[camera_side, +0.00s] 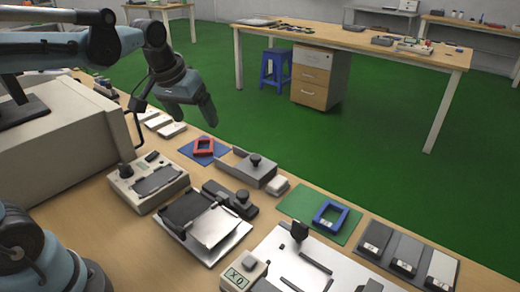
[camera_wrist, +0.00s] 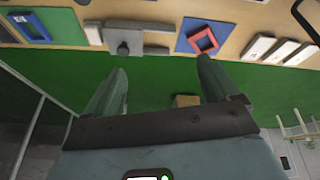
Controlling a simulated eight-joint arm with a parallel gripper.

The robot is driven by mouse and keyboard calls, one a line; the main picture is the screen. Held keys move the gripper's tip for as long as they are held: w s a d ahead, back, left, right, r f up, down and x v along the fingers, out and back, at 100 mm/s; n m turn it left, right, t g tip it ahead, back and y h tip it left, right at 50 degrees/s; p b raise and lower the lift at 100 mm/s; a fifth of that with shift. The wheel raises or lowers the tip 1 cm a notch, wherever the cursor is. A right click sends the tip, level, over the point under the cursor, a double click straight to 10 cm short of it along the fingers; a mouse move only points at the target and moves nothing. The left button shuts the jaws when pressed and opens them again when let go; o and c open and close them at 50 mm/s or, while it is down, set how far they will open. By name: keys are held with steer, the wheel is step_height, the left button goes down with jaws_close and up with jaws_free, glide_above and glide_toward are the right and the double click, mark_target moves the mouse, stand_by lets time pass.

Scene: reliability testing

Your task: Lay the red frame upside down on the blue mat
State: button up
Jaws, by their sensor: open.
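The red frame (camera_side: 203,146) lies on the blue mat (camera_side: 221,150) near the far edge of the bench in the side view. In the wrist view the red frame (camera_wrist: 203,41) rests on the blue mat (camera_wrist: 184,44) at the upper right. Which face of the frame is up I cannot tell. My gripper (camera_side: 208,112) hangs in the air above and beyond the mat, apart from the frame. In the wrist view my gripper (camera_wrist: 163,75) has its two fingers spread wide with nothing between them.
A blue frame (camera_side: 331,214) lies on a green mat (camera_side: 299,203) to the right. A grey fixture with a knob (camera_side: 255,160) stands beside the blue mat. A beige device (camera_side: 148,183) and white blocks (camera_side: 172,129) are close by. Several grey panels (camera_side: 406,251) stand at the right.

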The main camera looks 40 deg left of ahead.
steer(key=s+d+f+m+t, duration=0.2)
steer(key=s+d+f, duration=0.3)
steer(key=s, duration=0.3)
steer(key=shift+s+m+t+h, duration=0.3)
steer(key=shift+s+m+t, duration=0.1)
steer(key=shift+m, duration=0.3)
stand_by(0.5)
